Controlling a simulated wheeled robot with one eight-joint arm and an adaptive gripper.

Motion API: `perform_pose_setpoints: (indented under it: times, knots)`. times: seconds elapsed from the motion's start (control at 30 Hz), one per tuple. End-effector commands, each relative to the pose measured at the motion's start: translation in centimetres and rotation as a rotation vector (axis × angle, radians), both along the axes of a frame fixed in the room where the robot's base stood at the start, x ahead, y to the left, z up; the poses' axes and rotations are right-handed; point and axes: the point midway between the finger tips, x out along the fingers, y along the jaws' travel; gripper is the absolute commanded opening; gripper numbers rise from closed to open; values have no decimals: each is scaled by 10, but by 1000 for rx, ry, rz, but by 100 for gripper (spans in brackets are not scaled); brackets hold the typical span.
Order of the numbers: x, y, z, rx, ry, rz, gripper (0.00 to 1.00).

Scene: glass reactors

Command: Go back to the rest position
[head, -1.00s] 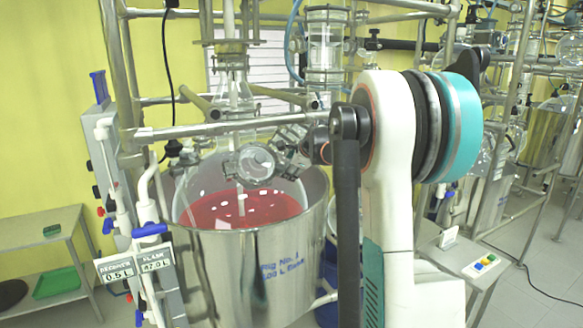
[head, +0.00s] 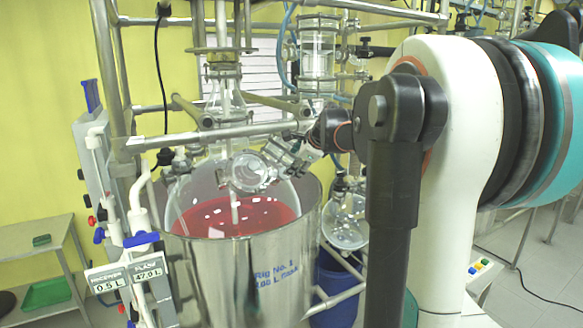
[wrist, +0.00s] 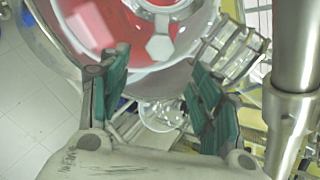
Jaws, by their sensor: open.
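My gripper (wrist: 155,92) is open and empty in the wrist view, its two green-padded fingers spread apart. Beyond them is the steel vessel with red liquid (wrist: 130,68), and no object lies between the pads. In the head view my white arm (head: 450,150) fills the right side. My gripper's fingers cannot be made out clearly there, as the arm's dark joints cover that area beside the glass reactor neck (head: 253,170).
The steel vessel (head: 235,270) stands at the centre. Metal frame bars (head: 215,133) cross above it. A panel with display boxes (head: 128,280) stands to its left. A vertical steel pipe (wrist: 293,90) rises close to the right finger. A side table (head: 35,240) is at far left.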

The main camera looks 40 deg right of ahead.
Motion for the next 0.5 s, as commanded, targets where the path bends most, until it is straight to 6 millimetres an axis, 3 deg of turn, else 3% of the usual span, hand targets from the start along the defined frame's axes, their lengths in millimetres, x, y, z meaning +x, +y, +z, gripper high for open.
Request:
perform_pose_setpoints:
  times: [0.5]
  knots:
    - [-7,2,6,0,0,0,58]
